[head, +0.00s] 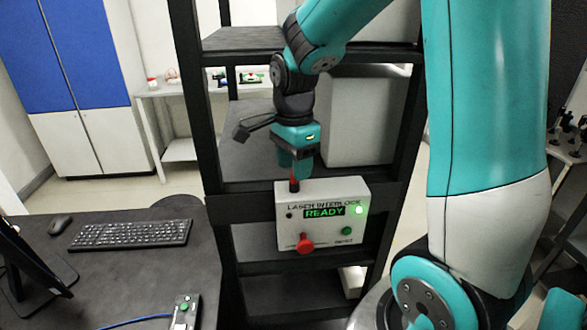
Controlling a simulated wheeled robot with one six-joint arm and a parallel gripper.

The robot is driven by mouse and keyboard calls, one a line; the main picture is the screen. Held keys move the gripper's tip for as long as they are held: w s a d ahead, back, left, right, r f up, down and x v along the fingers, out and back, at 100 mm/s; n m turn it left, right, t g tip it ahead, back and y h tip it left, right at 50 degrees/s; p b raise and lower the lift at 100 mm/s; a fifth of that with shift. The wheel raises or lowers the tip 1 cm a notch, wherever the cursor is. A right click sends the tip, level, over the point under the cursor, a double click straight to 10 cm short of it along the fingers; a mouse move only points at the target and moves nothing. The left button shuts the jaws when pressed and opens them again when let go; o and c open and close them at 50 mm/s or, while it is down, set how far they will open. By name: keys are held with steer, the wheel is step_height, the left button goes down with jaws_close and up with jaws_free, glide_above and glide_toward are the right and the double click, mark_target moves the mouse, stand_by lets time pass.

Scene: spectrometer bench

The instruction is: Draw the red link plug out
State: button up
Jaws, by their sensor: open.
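A pale box labelled LASER INTERLOCK (322,234) is mounted on the dark rack. Its display reads READY in green, and a green lamp glows to the right of it. A red knob (305,243) sticks out of the box's lower front.
The rack's dark posts (200,150) and shelves surround the box, and a large pale case (362,115) stands on the shelf behind my gripper. A desk at left holds a keyboard (131,234), a mouse (60,224) and a small button box (181,311).

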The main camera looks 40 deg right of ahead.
steer(key=shift+f, duration=1.15)
jaws_close()
steer(key=shift+r, duration=0.15)
steer(key=shift+r+p, duration=1.5)
steer(key=shift+p, duration=0.15)
